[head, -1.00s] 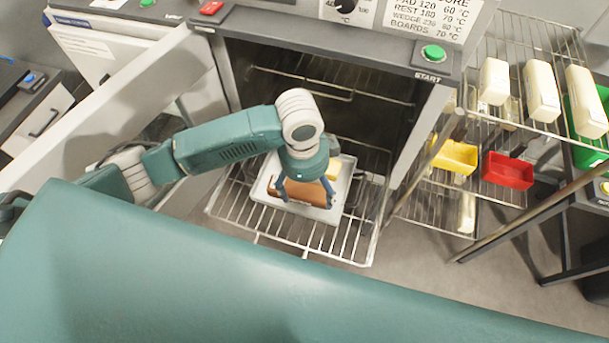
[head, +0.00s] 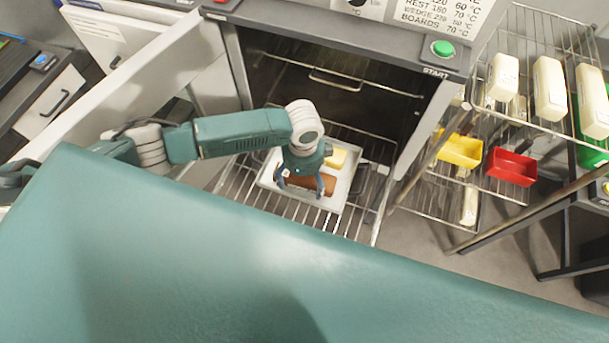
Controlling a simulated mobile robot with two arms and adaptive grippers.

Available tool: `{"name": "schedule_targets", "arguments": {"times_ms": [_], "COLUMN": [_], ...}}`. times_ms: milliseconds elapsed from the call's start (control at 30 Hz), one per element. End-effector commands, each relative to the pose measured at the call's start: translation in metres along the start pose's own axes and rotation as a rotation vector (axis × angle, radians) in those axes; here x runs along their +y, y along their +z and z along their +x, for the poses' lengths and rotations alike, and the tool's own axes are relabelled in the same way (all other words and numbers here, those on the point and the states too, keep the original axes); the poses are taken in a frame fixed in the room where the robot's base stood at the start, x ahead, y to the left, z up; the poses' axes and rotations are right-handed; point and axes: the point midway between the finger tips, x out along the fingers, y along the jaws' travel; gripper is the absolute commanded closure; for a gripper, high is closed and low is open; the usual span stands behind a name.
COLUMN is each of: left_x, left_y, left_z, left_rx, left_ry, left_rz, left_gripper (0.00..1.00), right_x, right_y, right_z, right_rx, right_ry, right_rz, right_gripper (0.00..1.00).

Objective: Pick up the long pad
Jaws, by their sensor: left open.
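A long brown pad (head: 312,185) lies on a pale tray (head: 334,205) on the pulled-out wire rack of the open oven. A shorter yellow block (head: 337,157) lies behind it on the same tray. My left gripper (head: 300,190) is over the brown pad, pointing down, with its fingers apart near the pad's left and middle part. Nothing is visibly held. The hand hides part of the pad, and I cannot tell whether the fingertips touch it. My right gripper is not in view.
The oven rack (head: 235,180) juts out around the tray. The open oven door (head: 120,100) is at left. A wire shelf at right holds several cream blocks (head: 549,88), a yellow bin (head: 458,150) and a red bin (head: 511,166). My teal body fills the foreground.

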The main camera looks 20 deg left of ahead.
Motion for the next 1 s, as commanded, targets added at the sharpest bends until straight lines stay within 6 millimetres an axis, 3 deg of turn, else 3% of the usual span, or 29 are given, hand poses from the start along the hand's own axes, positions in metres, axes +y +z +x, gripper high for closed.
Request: {"name": "schedule_targets", "arguments": {"times_ms": [300,567,1000], "left_x": [0.0,0.0,-0.001], "left_y": [0.001,0.001,0.0], "left_z": [0.007,0.007,-0.003], "left_rx": [-0.001,-0.001,0.001], "left_ry": [-0.001,-0.001,-0.002], "left_rz": [0.001,0.001,0.0], "left_gripper": [0.16,0.65,0.66], "right_x": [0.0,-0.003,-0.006], "right_y": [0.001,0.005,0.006], "right_z": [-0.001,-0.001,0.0], "right_rx": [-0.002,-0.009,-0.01], "right_ry": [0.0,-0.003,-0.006], "right_rz": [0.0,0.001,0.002], "right_gripper": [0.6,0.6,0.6]}}
